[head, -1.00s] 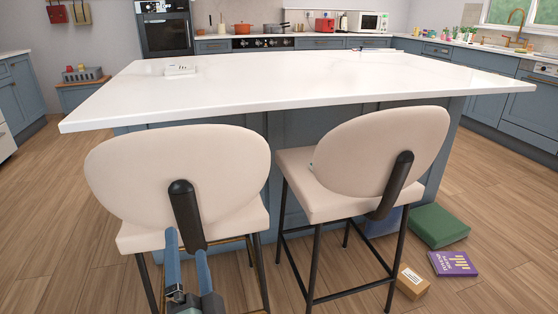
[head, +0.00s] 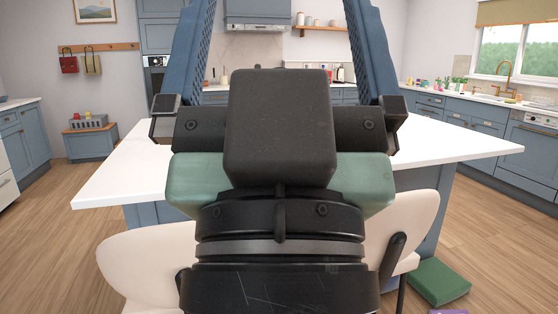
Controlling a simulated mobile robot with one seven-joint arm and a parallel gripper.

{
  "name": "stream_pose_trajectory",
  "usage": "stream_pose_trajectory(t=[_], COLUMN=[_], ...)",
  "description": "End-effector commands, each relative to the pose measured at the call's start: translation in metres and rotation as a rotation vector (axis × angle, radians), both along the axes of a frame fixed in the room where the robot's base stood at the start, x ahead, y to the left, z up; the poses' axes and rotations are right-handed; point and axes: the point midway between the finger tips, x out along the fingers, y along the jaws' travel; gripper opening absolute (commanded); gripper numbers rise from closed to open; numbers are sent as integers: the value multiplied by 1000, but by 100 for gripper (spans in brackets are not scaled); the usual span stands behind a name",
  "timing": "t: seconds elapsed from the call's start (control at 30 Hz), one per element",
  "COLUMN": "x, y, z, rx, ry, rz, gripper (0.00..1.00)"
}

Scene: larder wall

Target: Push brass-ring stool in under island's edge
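The left stool (head: 135,265), cream with a rounded back, stands at the near side of the island (head: 110,190). A brass-coloured foot bar showed under it earlier; its seat, legs and ring are now hidden or out of frame. A similar right stool (head: 420,225) stands beside it, mostly behind my wrist; its footrest looked black earlier. My gripper (head: 280,15) fills the middle of the head view, pointing up and away, its two blue fingers wide apart with nothing seen between them. The fingertips run past the top edge. Whether it touches a stool cannot be told.
A green box (head: 438,283) lies on the floor at the lower right, with a purple book edge (head: 450,312) below it. Wooden floor is open on both sides of the island.

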Motion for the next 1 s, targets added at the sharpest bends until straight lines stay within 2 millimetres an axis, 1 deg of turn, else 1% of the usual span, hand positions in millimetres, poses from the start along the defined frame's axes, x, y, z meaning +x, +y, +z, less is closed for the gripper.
stream_pose_trajectory(t=[0.03, 0.6, 0.7, 0.8, 0.9, 1.0], x=[0, 1, 1, 1, 1, 1], y=[0, 1, 1, 1, 1, 1], z=[33, 203, 226, 241, 249, 251], rx=[0, 1, 1, 1, 1, 1], ry=[1, 1, 1, 1, 1, 1], rz=[1, 5, 6, 6, 6, 6], gripper=[100, 100, 100, 100, 100, 100])
